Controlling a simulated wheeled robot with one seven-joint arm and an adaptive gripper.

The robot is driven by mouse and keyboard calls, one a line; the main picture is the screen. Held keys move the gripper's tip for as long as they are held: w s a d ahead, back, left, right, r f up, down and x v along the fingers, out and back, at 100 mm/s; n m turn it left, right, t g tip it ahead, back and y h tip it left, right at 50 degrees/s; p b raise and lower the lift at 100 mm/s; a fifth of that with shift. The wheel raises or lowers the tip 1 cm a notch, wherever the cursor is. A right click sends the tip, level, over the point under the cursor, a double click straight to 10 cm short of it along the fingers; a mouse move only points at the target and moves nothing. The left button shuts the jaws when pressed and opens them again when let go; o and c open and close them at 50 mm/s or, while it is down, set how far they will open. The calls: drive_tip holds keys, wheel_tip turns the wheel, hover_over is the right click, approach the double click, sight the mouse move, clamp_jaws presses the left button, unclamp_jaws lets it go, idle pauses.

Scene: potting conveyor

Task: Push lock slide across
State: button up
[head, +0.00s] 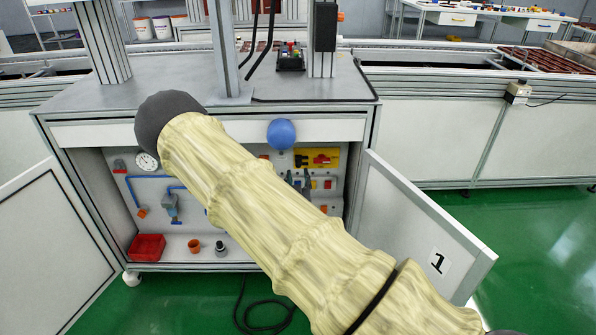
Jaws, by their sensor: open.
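I cannot pick out a lock slide for certain. A yellow plate (330,154) with red and black parts is on the back panel inside the open cabinet (90,131), right of centre. Its details are too small to tell. My arm, in a pale yellow streaked cover with a dark round joint, crosses the view from lower right to upper left and hides the middle of the panel. I cannot make out my gripper in this view.
The cabinet's right door (415,215), marked 1, and left door (45,245) stand open. A blue ball (282,134) shows before the cabinet's top edge. A red bin (147,247) and small cups sit on the cabinet floor. A black cable (262,327) lies on the green floor.

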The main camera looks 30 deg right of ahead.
sight(298, 166)
drive_tip(key=shift+b+x, duration=0.45)
drive_tip(key=shift+x, duration=2.75)
clamp_jaws()
